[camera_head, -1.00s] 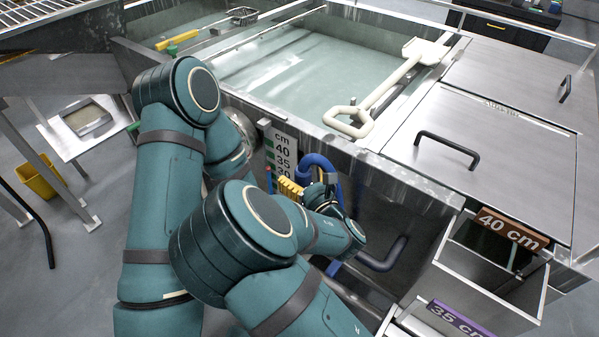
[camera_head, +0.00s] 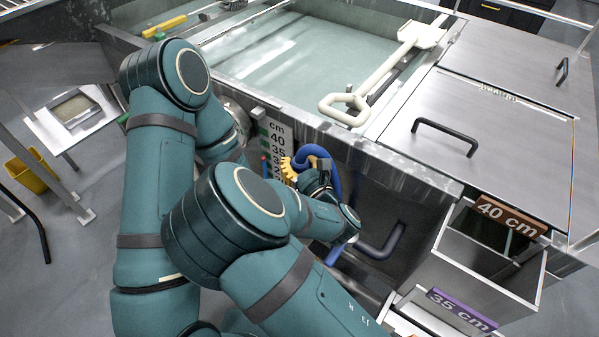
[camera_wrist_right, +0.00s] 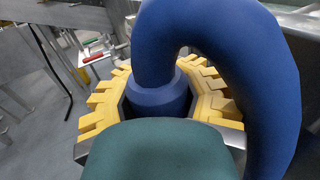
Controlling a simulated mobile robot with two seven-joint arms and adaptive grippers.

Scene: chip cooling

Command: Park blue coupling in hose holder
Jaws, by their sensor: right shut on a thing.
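The blue coupling (camera_wrist_right: 160,95) is a blue cylinder below the bend of a thick blue hose (camera_wrist_right: 265,70) in the right wrist view. My right gripper (camera_head: 289,170) has yellow stepped fingers, which also show in the right wrist view (camera_wrist_right: 155,75), closed around the coupling. The hose hides where the fingertips meet. In the head view the hose (camera_head: 322,163) loops over my gripper beside the tank's front wall, near the centimetre gauge (camera_head: 276,140). I cannot make out the hose holder for certain. The left arm is at the left; its gripper is hidden.
The water tank (camera_head: 330,130) stands behind my right gripper. A white paddle (camera_head: 393,69) lies across its rim. A steel lid (camera_head: 500,125) with a black handle is to the right. Bins marked 40 cm (camera_head: 510,215) and 35 cm (camera_head: 462,309) are at front right.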

